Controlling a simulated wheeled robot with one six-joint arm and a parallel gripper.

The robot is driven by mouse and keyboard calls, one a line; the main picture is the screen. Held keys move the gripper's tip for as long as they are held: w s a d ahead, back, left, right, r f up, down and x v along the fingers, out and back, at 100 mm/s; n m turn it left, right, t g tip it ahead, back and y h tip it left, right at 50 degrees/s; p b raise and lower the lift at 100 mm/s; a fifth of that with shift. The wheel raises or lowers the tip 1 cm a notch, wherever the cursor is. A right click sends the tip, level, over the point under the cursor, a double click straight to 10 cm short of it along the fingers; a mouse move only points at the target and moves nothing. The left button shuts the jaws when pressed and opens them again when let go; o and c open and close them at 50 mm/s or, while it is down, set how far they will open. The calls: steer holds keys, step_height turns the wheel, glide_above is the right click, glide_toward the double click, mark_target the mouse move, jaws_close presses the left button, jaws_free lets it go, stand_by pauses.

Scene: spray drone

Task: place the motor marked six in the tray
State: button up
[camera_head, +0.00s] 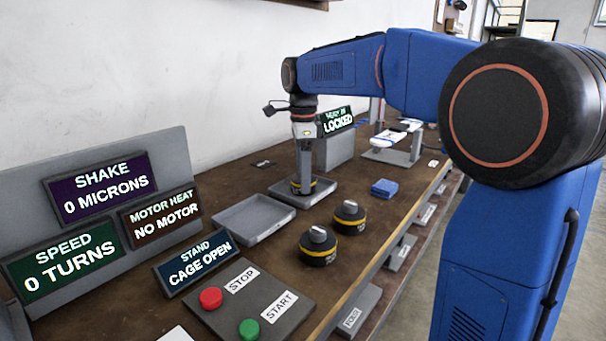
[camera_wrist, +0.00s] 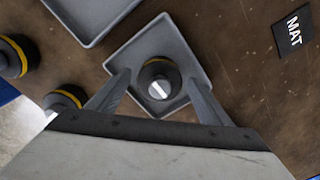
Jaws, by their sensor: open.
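A black motor with a yellow band and grey top (camera_wrist: 159,75) stands upright in a small grey tray (camera_wrist: 134,48). My gripper (camera_wrist: 161,88) is open above this tray in the wrist view, with one finger on each side of the motor. I cannot tell whether the fingers touch it. In the head view my gripper (camera_head: 303,178) points straight down over the same tray (camera_head: 325,185) and partly hides the motor (camera_head: 312,186). Two similar motors stand on the bench, one farther (camera_head: 349,218) and one nearer (camera_head: 318,246). No number is readable on any motor.
An empty grey tray (camera_head: 254,218) lies left of the occupied one. A blue folded cloth (camera_head: 384,188) lies to the right. Stop and start buttons (camera_head: 245,305) and display signs (camera_head: 195,262) stand nearer; one reads "CAGE OPEN". A "LOCKED" sign (camera_head: 336,122) stands behind.

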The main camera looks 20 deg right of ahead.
step_height(320, 180, up, 12)
stand_by(0.6)
steer(key=shift+r, duration=0.1)
